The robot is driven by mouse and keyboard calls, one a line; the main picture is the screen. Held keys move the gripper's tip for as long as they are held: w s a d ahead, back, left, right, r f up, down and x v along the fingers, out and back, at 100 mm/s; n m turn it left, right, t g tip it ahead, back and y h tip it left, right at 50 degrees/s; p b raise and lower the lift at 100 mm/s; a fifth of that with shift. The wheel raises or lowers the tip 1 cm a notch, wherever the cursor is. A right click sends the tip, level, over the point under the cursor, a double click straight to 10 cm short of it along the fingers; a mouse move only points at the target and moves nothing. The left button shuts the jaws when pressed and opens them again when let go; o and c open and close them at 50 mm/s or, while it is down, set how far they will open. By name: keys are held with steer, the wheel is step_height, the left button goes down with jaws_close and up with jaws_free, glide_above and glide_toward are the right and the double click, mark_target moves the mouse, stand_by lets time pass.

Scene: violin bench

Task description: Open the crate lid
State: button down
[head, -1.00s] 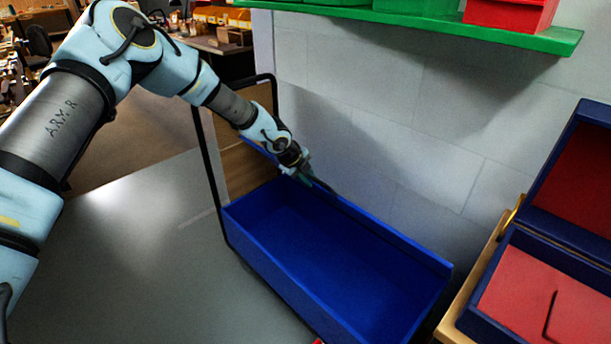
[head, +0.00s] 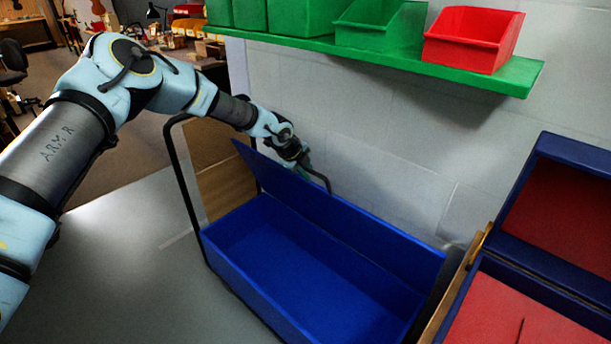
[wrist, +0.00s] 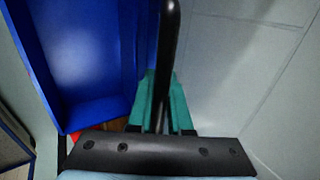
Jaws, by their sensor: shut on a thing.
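The blue crate (head: 222,250) stands on the grey surface, its inside in view and empty where I can see. Its blue lid (head: 345,222) stands raised along the wall side, above the crate's back edge. My gripper (head: 304,168) is behind the lid's upper edge, shut on a black bar handle (head: 322,179). In the wrist view, the handle (wrist: 170,45) runs between the green fingers of my gripper (wrist: 161,95). The blue inside (wrist: 85,50) shows left of it. Where the handle joins the lid is hidden.
A green shelf (head: 400,60) with green bins and a red bin (head: 473,40) hangs on the wall above. An open dark-blue case with red lining (head: 500,312) lies at the right. A black frame (head: 183,190) stands at the crate's left end.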

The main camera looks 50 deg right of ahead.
steer(key=shift+d, duration=0.1)
steer(key=c, duration=0.8)
jaws_free()
steer(key=shift+c, duration=0.2)
steer(key=b+v, duration=0.2)
steer(key=v, duration=0.9)
steer(key=shift+b, duration=0.3)
steer(key=shift+f, duration=0.1)
